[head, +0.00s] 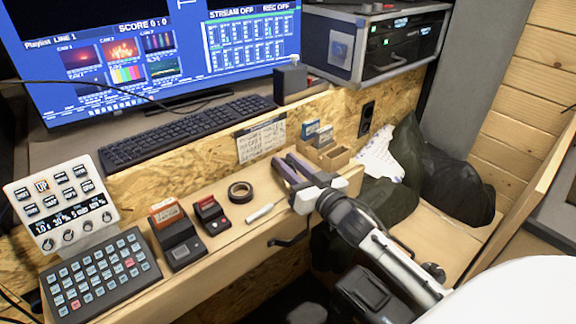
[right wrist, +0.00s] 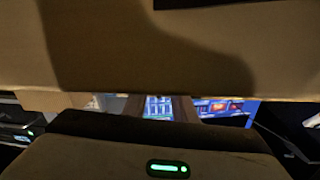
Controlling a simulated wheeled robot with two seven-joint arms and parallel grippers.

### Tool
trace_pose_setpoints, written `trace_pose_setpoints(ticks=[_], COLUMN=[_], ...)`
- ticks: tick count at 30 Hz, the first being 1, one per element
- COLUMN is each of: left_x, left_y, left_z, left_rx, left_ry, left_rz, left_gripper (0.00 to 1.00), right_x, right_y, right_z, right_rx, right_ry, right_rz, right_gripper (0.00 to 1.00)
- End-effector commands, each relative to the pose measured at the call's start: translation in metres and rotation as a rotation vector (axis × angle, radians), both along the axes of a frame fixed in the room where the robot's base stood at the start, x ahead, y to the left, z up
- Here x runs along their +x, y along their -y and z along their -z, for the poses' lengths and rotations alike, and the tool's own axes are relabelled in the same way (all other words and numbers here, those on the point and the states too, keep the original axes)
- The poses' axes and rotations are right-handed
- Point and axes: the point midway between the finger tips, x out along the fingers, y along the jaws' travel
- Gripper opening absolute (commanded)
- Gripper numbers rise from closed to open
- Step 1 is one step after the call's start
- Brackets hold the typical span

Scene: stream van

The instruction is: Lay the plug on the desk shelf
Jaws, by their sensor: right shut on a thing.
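The desk shelf (head: 228,231) is the light wooden ledge below the keyboard, with several small devices on it. My right gripper (head: 286,168) reaches over its right part from the lower right, its two dark fingers pointing up and left beside a small wooden card box. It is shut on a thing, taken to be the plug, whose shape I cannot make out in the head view. In the right wrist view the two fingers (right wrist: 157,108) show with screens behind them; a large brown surface fills the upper part. My left gripper is not in view.
A black tape roll (head: 240,192) and a white pen-like stick (head: 260,212) lie left of the gripper. The card box (head: 325,152) stands close at its right. A black wall socket (head: 366,118) is on the panel behind. Bare shelf shows along the front.

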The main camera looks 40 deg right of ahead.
Motion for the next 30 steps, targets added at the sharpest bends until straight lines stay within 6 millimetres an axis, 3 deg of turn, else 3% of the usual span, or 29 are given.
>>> trace_pose_setpoints(ticks=[8,9,12,23,30], left_x=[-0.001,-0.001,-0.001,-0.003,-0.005], left_y=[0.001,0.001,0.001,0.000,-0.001], left_z=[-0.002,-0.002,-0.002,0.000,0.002], left_rx=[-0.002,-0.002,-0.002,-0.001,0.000], left_ry=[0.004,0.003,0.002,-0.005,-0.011], left_rz=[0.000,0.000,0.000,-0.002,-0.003], left_gripper=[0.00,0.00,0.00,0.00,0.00], right_x=[0.000,0.000,0.000,-0.002,-0.041], right_y=[0.000,0.000,0.000,0.000,-0.001], right_z=[0.001,0.001,0.001,-0.001,0.001], right_rx=[0.000,0.000,0.000,-0.001,0.001], right_ry=[0.002,0.001,0.001,0.000,-0.004], right_rz=[0.000,0.000,0.000,-0.001,0.000], right_gripper=[0.00,0.28,0.43,0.43,0.43])
